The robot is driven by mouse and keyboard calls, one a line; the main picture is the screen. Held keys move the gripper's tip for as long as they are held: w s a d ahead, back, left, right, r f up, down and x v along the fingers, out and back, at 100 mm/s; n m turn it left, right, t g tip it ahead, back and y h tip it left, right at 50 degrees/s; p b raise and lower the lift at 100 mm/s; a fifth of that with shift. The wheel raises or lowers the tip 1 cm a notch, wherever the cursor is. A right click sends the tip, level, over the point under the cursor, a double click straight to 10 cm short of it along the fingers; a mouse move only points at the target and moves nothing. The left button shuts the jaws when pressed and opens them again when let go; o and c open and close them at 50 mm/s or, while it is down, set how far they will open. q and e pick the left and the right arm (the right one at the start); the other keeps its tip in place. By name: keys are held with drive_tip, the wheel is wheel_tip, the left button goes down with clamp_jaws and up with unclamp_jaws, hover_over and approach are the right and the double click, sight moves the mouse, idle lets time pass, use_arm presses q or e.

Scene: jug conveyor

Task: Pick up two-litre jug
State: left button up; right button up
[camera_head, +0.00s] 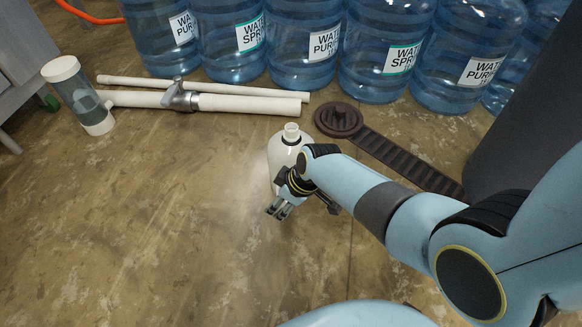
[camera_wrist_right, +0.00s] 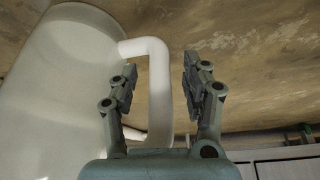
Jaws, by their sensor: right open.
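The two-litre jug (camera_head: 285,150) is white with a small neck and stands upright on the floor in the head view. My right gripper (camera_head: 279,209) is on its near side and hides its lower part. In the right wrist view the jug's pale body (camera_wrist_right: 55,90) fills the left side. Its white loop handle (camera_wrist_right: 158,75) shows between the two open fingers of my right gripper (camera_wrist_right: 160,85). The fingers look apart from the handle, one on each side. How deep the handle sits between them is hard to tell. My left gripper is not in view.
Large blue water bottles (camera_head: 303,45) line the back. White pipes (camera_head: 250,104) with a metal valve and a clear capped cylinder (camera_head: 80,97) lie back left. A dark brown drain-like strip (camera_head: 400,160) lies right of the jug.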

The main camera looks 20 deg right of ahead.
drive_tip(key=shift+c, duration=0.4)
clamp_jaws()
drive_tip(key=shift+r, duration=0.15)
